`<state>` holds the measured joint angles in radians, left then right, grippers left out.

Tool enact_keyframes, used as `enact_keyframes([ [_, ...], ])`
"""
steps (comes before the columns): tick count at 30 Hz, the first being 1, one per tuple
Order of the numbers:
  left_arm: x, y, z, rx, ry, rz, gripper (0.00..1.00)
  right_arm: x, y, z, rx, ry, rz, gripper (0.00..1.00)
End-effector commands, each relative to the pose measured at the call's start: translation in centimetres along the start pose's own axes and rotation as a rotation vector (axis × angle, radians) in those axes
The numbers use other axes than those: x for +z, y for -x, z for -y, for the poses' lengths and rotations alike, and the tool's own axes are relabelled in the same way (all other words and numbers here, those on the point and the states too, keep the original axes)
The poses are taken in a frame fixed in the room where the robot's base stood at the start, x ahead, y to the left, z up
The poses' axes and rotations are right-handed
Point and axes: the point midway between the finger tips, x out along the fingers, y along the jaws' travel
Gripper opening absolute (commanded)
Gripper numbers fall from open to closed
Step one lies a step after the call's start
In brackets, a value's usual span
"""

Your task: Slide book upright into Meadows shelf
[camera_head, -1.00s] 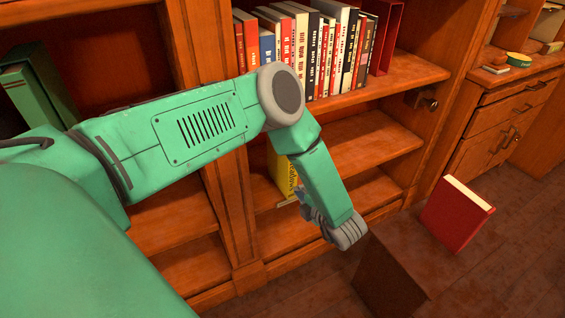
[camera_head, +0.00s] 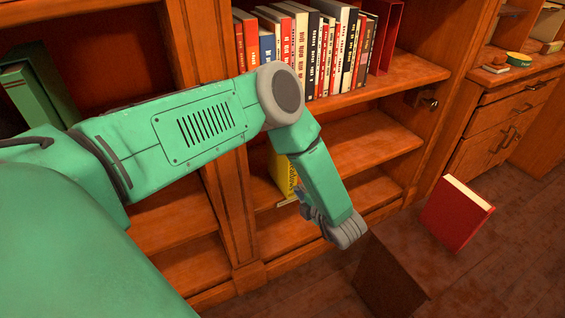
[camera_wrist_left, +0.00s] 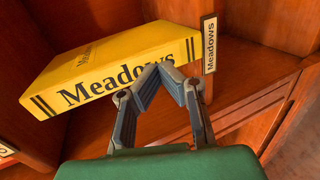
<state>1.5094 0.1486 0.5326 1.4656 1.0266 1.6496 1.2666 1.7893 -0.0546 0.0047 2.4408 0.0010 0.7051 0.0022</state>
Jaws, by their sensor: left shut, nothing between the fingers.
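The yellow book (camera_head: 284,178), with "Meadows" on its spine, stands upright on a lower shelf, partly hidden behind my left arm. In the left wrist view the book (camera_wrist_left: 110,70) fills the upper middle, its spine towards the camera. The "Meadows" shelf label (camera_wrist_left: 209,45) sits on the shelf edge by the book's foot. My left gripper (camera_head: 304,196) is in front of the spine. Its fingers (camera_wrist_left: 164,70) come together at the tips, shut and empty; whether they touch the spine cannot be told. My right gripper is not in view.
A row of books (camera_head: 318,50) stands on the shelf above. The shelf space (camera_head: 375,190) right of the yellow book is empty. A wooden upright (camera_head: 233,200) is to the left.

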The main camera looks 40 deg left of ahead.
Motion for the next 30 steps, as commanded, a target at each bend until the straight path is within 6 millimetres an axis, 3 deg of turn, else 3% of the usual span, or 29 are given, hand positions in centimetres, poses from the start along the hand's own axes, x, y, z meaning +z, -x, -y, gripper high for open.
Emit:
enact_keyframes([
  [30, 0.0, -1.1, -0.4, 0.000, 0.000, 0.000, 0.00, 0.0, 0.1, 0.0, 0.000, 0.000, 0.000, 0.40],
])
